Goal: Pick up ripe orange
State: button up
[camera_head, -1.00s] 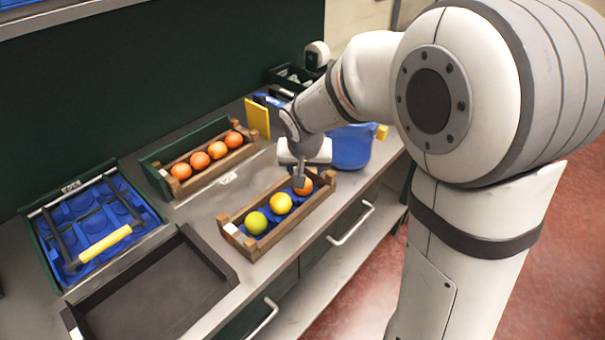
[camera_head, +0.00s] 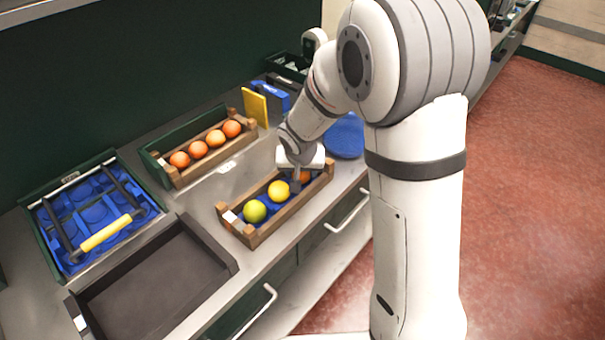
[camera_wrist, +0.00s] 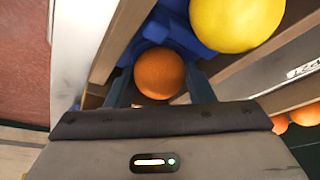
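The near wooden crate (camera_head: 262,232) holds a green-yellow fruit (camera_head: 255,211), a yellow fruit (camera_head: 279,191) and a ripe orange (camera_head: 305,175) in a row on a blue liner. The orange is at the far right end, partly hidden by my gripper (camera_head: 297,186), which points down over it. In the wrist view the orange (camera_wrist: 159,73) lies between the two dark fingers of my gripper (camera_wrist: 160,88). The fingers are apart, one on each side of it; firm contact does not show. The yellow fruit (camera_wrist: 236,22) is just beyond it.
A second wooden crate (camera_head: 172,178) with several oranges stands behind. A blue tray with a yellow handle (camera_head: 105,232) is at left, and an empty dark tray (camera_head: 200,236) is in front. A blue bucket (camera_head: 345,138) stands right of my gripper, partly hidden by my arm.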

jog(key=c, duration=0.5)
